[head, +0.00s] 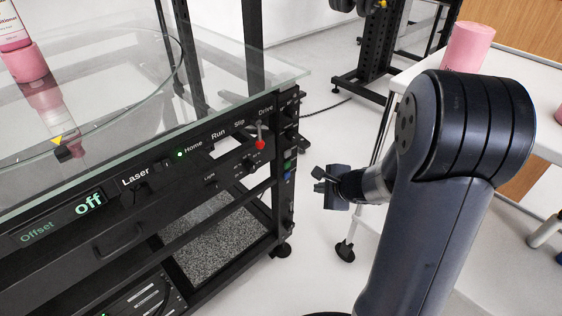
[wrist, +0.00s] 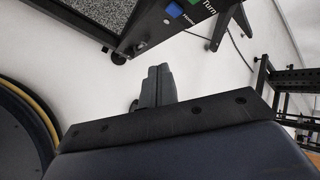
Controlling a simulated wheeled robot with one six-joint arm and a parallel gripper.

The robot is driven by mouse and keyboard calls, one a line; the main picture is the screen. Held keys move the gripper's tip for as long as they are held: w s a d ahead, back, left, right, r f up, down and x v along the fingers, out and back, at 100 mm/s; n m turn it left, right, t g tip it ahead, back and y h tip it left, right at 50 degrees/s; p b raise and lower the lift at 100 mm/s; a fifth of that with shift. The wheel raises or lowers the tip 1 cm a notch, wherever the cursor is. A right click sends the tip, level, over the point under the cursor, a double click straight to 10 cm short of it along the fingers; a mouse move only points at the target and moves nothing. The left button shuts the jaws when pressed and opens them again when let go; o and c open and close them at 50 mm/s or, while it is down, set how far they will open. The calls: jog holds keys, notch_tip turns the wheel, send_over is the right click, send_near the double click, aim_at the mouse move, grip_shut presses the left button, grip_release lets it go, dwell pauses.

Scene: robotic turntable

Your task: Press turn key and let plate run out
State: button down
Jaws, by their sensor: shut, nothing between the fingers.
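The turntable's round glass plate (head: 120,112) is at the upper left of the head view, with a pink block and bottle near its left edge. The cabinet's narrow side panel (head: 289,150) bears small coloured keys, including a green one (head: 287,165). In the wrist view, the word Turn shows beside a green key (wrist: 193,2), and a blue key (wrist: 174,10) sits by the Home label. My gripper (head: 325,180) is right of this panel, apart from it, over the floor. Its fingers (wrist: 158,72) are shut and empty.
A white table (head: 410,72) with a pink cylinder (head: 468,46) stands right. White floor lies between cabinet and table.

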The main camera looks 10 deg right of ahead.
aim_at(287, 165)
jog(key=shift+w, duration=0.15)
jog(key=w+a+p, duration=0.2)
jog(key=w+a, duration=0.3)
jog(key=w, duration=0.2)
dwell(0.6)
jog(key=shift+a, duration=0.1)
dwell(1.8)
jog(key=shift+w+a, duration=0.2)
jog(key=shift+w, duration=0.15)
